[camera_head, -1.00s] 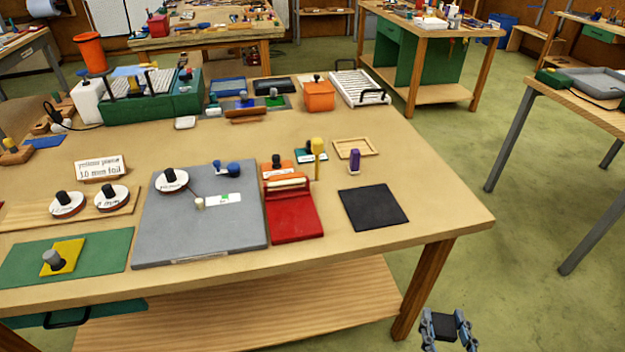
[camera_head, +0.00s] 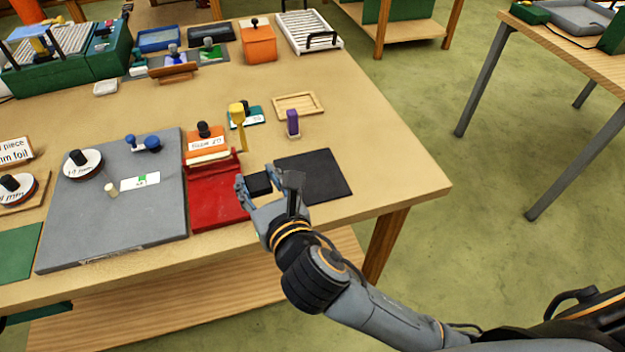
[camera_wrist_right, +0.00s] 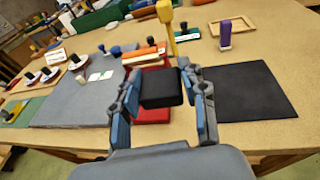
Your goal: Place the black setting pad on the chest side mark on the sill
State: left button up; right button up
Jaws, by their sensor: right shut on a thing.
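The black setting pad (camera_head: 259,184) is a small dark block between the two fingers of my right gripper (camera_head: 263,183). In the right wrist view the pad (camera_wrist_right: 160,88) sits between both fingertips of the gripper, which is shut on it. The gripper holds it over the bench, in line with the gap between a red holder (camera_head: 215,205) and a flat black mat (camera_head: 325,175). I cannot tell its exact height. I cannot make out the chest side mark or which part is the sill. My left gripper is not in view.
A grey slab (camera_head: 85,225) with a small white-and-green card (camera_head: 140,181) lies left of the red holder. A yellow upright tool (camera_head: 239,120), a purple piece (camera_head: 292,123) and a wooden tray (camera_head: 298,104) stand behind. The bench's right end (camera_head: 400,170) is clear.

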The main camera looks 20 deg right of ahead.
jog(key=w+d+f, duration=0.3)
jog(key=d+f, duration=0.1)
jog(key=d, duration=0.4)
send_over(320, 195)
jog(key=a, duration=0.1)
notch_tip(320, 195, down, 4)
jog(key=shift+s+f, duration=0.15)
jog(key=shift+f, duration=0.1)
jog(key=shift+d+f, duration=0.1)
jog(key=shift+f, duration=0.1)
jog(key=f, duration=0.3)
jog(key=shift+w+d+f+b, duration=0.15)
jog(key=shift+w+d+b, duration=0.05)
jog(key=shift+d+b, duration=0.2)
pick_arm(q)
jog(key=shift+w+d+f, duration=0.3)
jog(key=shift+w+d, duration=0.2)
pick_arm(e)
jog(key=shift+f, duration=0.25)
jog(key=shift+f, duration=0.1)
jog(key=o, duration=1.2)
